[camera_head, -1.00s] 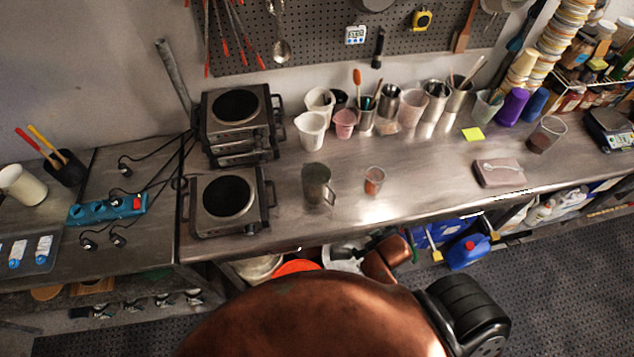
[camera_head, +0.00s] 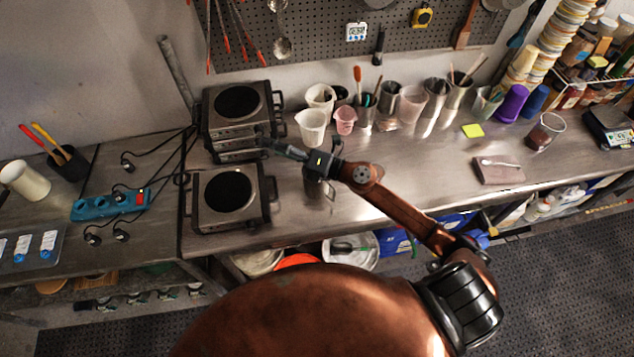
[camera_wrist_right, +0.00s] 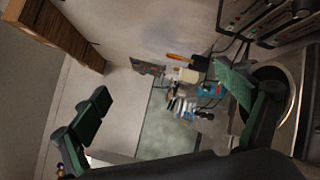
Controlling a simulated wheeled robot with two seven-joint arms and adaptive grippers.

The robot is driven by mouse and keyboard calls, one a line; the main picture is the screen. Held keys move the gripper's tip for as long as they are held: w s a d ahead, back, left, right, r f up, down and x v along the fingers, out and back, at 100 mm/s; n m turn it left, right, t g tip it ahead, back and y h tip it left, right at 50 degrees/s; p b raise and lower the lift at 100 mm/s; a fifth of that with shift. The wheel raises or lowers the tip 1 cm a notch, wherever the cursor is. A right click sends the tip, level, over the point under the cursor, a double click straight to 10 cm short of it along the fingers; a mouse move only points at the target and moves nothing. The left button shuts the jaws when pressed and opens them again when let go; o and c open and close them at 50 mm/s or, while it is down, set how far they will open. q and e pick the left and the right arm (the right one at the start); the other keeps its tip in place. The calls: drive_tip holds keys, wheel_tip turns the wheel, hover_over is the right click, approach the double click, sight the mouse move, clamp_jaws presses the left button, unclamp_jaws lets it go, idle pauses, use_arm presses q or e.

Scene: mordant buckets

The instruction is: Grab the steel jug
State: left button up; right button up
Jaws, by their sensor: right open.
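The steel jug (camera_head: 318,187), a grey cylinder with a side handle, stands upright on the steel counter (camera_head: 400,190) right of the front hot plate. My right arm and wrist cover its upper part in the head view. My right gripper (camera_head: 268,144) lies past the jug to the upper left, its fingers pointing left in front of the rear hot plates. In the right wrist view the gripper (camera_wrist_right: 165,100) is open and empty, and the jug is not visible there. My left gripper is not in view.
The front hot plate (camera_head: 228,192) and the stacked rear hot plates (camera_head: 238,105) stand close to the gripper. White measuring jugs (camera_head: 312,127) and steel cups (camera_head: 412,103) line the back. A blue power strip (camera_head: 110,204) lies at left. The counter right of the jug has free room.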

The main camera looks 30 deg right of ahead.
wheel_tip(320, 180, down, 6)
drive_tip(key=a+n+g, duration=0.2)
drive_tip(key=n+g, duration=0.3)
drive_tip(key=n, duration=0.2)
drive_tip(key=n+g+h, duration=0.4)
drive_tip(key=g+h, duration=0.1)
drive_tip(key=h, duration=0.5)
hover_over(320, 184)
drive_tip(key=w+d, duration=0.3)
wheel_tip(320, 184, down, 11)
drive_tip(key=s+p+x, duration=0.1)
drive_tip(key=p+x, duration=0.2)
drive_tip(key=x, duration=0.4)
drive_tip(key=shift+f, duration=0.45)
drive_tip(key=shift+w+a, duration=0.1)
drive_tip(key=shift+a, duration=0.05)
drive_tip(key=shift+c, duration=0.2)
drive_tip(key=c, duration=2.1)
drive_tip(key=shift+w+r, duration=0.1)
drive_tip(key=shift+r, duration=0.05)
drive_tip(key=shift+c, duration=0.4)
drive_tip(key=shift+r, duration=0.15)
